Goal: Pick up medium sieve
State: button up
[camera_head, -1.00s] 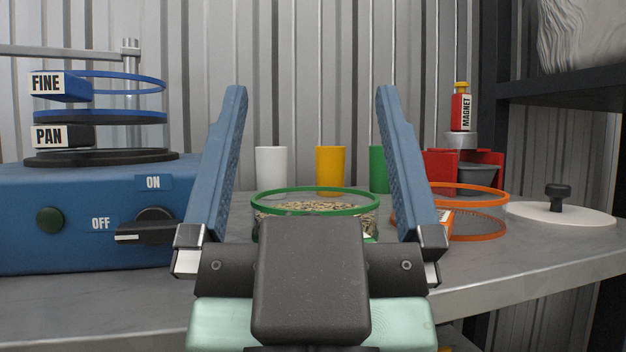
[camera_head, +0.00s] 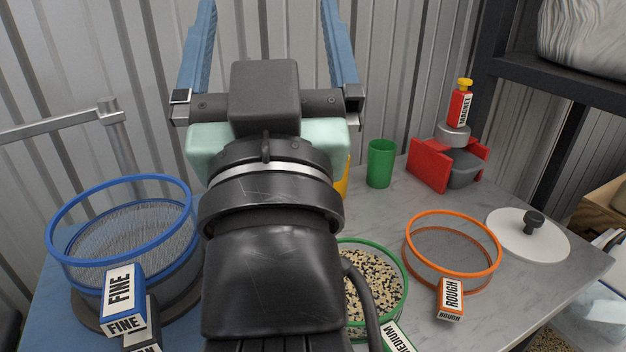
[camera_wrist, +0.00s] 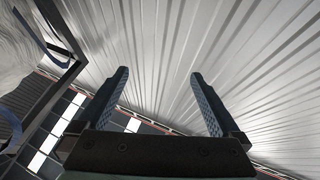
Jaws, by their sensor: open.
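The medium sieve (camera_head: 402,284) has a green rim and a white label reading MEDIUM. It stands on the grey table at the lower middle of the head view, with speckled grains inside. My arm hides its left part. My gripper (camera_head: 265,45) is raised above and behind the table, at the top of the head view. Its two blue fingers are spread apart with nothing between them. In the wrist view my gripper (camera_wrist: 160,80) is also open and empty, facing the corrugated wall. The sieve does not show in the wrist view.
The orange ROUGH sieve (camera_head: 409,257) stands right of the medium sieve. The blue FINE sieve (camera_head: 62,248) is at the left. A green cup (camera_head: 381,163), a red magnet holder (camera_head: 430,170) and a white lid (camera_head: 510,240) stand behind and right. A dark shelf post (camera_head: 487,100) rises at the right.

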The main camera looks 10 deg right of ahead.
jog(key=w+r+g+p, duration=0.4)
jog(key=w+r+p, duration=0.15)
jog(key=p, duration=0.75)
jog(key=n+g+p, duration=0.4)
jog(key=g+p, duration=0.7)
jog(key=g, duration=0.9)
send_over(385, 319)
notch_tip(385, 319, down, 24)
jog(key=f+b, duration=0.4)
jog(key=f, duration=0.3)
jog(key=shift+d, duration=0.2)
jog(key=shift+a+f+b, duration=0.15)
jog(key=shift+f+b, duration=0.65)
jog(key=shift+f, duration=2.2)
grip_shut()
